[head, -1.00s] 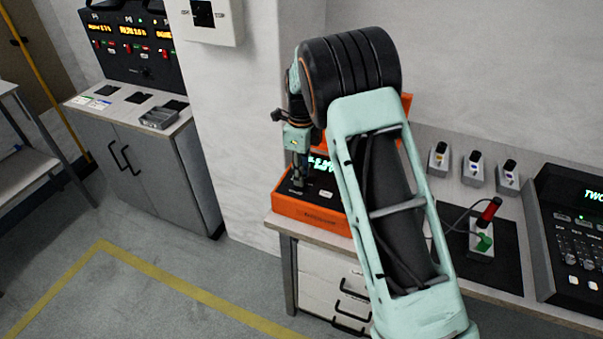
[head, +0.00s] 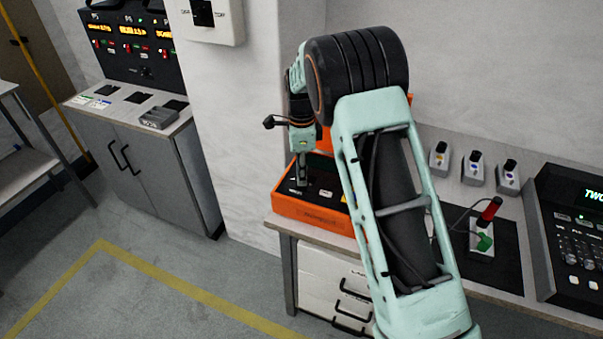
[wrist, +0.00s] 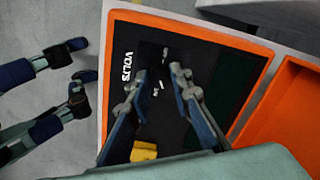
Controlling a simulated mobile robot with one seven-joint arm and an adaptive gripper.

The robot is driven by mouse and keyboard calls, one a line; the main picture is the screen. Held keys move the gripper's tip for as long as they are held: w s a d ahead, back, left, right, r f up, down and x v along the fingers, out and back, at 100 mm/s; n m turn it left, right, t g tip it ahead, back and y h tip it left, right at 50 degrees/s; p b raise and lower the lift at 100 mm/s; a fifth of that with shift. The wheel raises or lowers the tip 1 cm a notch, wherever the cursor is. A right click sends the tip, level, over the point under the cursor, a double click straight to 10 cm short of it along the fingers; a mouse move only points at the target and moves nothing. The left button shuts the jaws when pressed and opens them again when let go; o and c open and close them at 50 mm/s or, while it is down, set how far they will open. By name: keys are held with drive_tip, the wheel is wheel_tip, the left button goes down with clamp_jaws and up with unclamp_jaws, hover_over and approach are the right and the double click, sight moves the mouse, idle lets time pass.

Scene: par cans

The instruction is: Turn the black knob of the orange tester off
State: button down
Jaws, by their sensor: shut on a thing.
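The orange tester (head: 306,211) stands at the left end of the bench, its lid raised behind. My gripper (head: 300,183) points down onto its black panel. In the wrist view my gripper (wrist: 161,74) has its two fingertips close together over the panel, shut on the black knob (wrist: 161,86). A small white mark shows between the fingers; the knob's dark body hardly stands out from the panel. The tester's display (wrist: 207,105) is dark green with no lit digits visible. White lettering reading VOLTS runs along the panel. A yellow piece (wrist: 144,151) shows near the fingers.
Three small grey boxes (head: 475,168) and a black mat (head: 508,262) with a red-handled device lie along the bench to the right. A black console (head: 570,235) stands at the right end. A grey cabinet (head: 150,175) stands left. The floor between is clear.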

drive_tip(key=n, duration=1.5)
drive_tip(key=shift+b, duration=0.3)
drive_tip(key=n, duration=0.7)
drive_tip(key=shift+n, duration=0.4)
drive_tip(key=n, duration=0.3)
drive_tip(key=shift+p, duration=0.3)
drive_tip(key=shift+n, duration=2.2)
